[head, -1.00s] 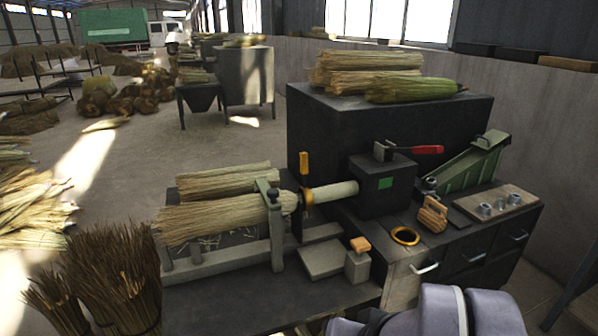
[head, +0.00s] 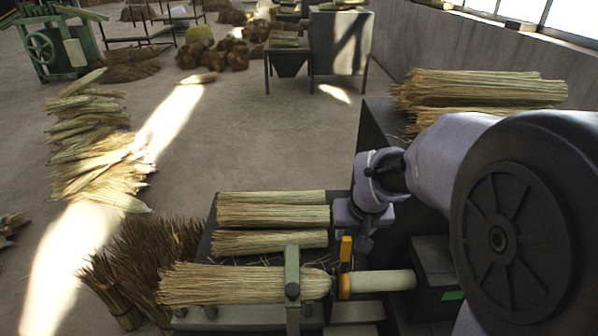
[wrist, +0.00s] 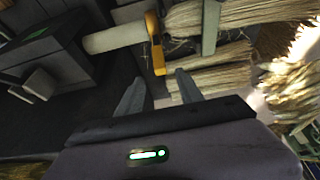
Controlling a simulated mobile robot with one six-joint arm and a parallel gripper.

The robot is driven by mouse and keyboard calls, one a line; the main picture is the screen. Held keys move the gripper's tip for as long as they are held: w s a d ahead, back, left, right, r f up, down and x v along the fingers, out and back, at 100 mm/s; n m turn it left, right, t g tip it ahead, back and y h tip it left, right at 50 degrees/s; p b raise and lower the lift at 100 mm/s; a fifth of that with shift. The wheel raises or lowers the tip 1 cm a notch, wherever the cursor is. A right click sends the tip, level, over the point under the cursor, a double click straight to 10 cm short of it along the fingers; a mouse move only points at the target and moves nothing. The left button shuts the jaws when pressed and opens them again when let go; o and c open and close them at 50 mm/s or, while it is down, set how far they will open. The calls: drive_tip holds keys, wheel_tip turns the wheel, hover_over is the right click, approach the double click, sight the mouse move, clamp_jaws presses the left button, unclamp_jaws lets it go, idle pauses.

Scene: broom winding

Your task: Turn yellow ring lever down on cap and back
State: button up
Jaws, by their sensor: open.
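The yellow ring lever (head: 346,252) stands upright in the head view, on a ring around the join between the clamped broom (head: 235,284) and a pale cylinder (head: 385,281). In the wrist view the yellow lever (wrist: 158,58) points toward the space between my fingertips. My gripper (wrist: 158,78) is open and empty, its two fingers close to the lever's free end; I cannot tell whether either touches it. In the head view my gripper (head: 362,240) is small and dark, just right of the lever top. Which part is the cap is unclear.
An upright grey clamp post (head: 292,285) crosses the broom left of the ring. The dark machine box with a green patch (head: 452,295) is at right, partly behind my arm. Loose straw bundles (head: 272,215) lie behind the broom.

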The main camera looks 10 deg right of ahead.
sight(345, 247)
drive_tip(key=b+x, duration=0.3)
drive_tip(key=x, duration=0.9)
drive_tip(key=shift+w, duration=0.2)
clamp_jaws()
idle(0.7)
